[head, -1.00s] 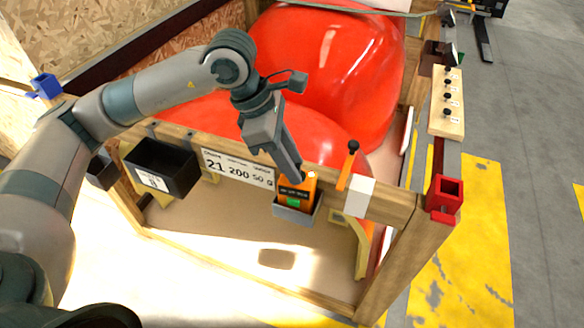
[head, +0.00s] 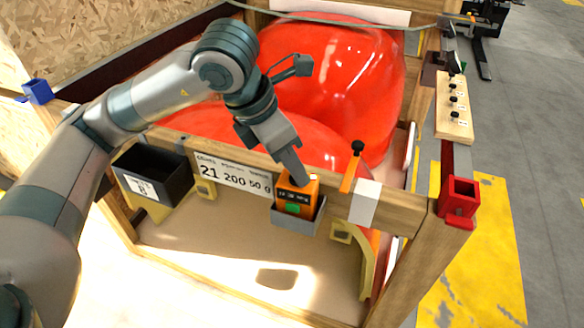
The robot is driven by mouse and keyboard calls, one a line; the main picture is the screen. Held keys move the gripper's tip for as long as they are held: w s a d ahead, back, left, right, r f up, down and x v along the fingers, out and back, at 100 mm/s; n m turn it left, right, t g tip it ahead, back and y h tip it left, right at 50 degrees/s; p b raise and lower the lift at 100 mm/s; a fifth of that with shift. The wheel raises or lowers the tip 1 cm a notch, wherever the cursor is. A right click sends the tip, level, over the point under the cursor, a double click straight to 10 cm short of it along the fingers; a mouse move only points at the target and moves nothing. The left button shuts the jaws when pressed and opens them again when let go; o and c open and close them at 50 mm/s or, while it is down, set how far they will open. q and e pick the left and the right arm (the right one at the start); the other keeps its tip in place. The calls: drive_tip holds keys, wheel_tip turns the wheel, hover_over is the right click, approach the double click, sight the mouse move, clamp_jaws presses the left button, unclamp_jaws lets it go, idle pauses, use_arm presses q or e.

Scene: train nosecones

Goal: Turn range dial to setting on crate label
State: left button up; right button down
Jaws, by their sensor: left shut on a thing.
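The crate label (head: 232,178) is a white plate on the crate's front rail and reads "21 200 50 g". An orange device (head: 298,194) with a dark screen and a green patch sits upright in a grey holder (head: 297,217) on the rail, just right of the label. My left gripper (head: 293,178) comes down from above, its fingertips at the device's top left. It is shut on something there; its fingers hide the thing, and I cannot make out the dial. My right gripper is not in view.
A black bin (head: 153,176) hangs left of the label. An orange-handled tool with a black knob (head: 352,166) and a white block (head: 364,203) stand right of the device. A red bracket (head: 459,198) caps the corner. Red nosecones (head: 335,75) fill the crate behind.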

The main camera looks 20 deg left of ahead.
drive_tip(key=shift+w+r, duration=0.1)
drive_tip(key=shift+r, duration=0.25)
use_arm(q)
drive_tip(key=o, duration=1)
drive_tip(key=shift+o, duration=0.2)
drive_tip(key=shift+r, duration=0.15)
drive_tip(key=shift+s+a+r, duration=0.15)
drive_tip(key=shift+r, duration=0.35)
drive_tip(key=v, duration=1.6)
drive_tip(key=shift+s+b, duration=0.15)
drive_tip(key=shift+b, duration=0.2)
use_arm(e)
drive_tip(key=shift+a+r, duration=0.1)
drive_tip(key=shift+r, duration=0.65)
